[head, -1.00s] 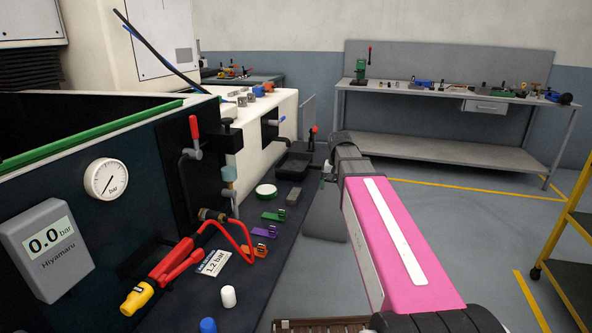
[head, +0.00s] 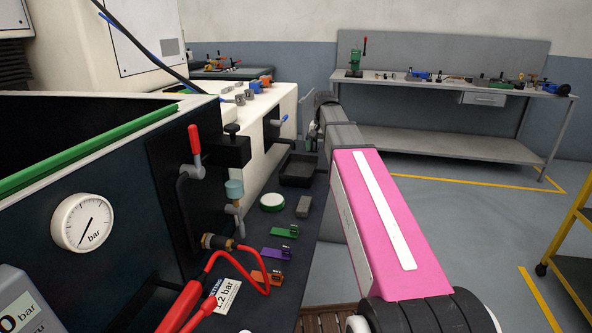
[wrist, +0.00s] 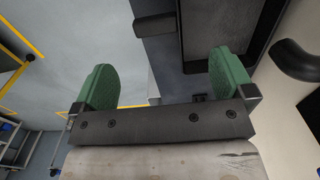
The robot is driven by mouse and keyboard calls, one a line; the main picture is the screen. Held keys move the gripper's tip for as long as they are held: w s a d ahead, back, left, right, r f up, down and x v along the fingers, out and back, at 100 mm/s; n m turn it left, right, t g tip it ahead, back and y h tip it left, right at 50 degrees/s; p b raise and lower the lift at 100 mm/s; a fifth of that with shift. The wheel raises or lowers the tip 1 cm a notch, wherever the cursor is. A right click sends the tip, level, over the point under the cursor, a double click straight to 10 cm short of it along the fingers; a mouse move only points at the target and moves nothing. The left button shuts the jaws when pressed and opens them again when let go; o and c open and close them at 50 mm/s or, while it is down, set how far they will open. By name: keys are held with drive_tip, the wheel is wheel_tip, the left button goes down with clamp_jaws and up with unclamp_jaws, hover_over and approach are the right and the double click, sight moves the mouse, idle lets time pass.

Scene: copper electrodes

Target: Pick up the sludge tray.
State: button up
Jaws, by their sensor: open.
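The sludge tray (head: 296,182) is a dark, shallow rectangular tray at the far end of the dark shelf in the head view, beside the white machine body. In the wrist view its dark wall and grey inside (wrist: 222,30) fill the upper right, partly cut off by the frame. My gripper (wrist: 165,82) is open and empty, its two green fingers spread apart. The tray shows beyond the right finger, with no visible contact. A dark rounded bar (wrist: 155,23) lies ahead between the fingers; I cannot tell whether it is the tray's handle. In the head view my arm hides the fingers.
A black elbow pipe (wrist: 297,60) is close to the tray's right. On the shelf are a green-and-white round tin (head: 272,202), a grey block (head: 304,207) and several coloured clips. A red-handled valve (head: 195,150) stands left. Open floor (head: 450,215) is to the right.

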sight(322, 168)
drive_tip(key=shift+s+d+f, duration=0.1)
drive_tip(key=shift+d+f, duration=0.05)
drive_tip(key=shift+f, duration=5.2)
drive_tip(key=c, duration=1.1)
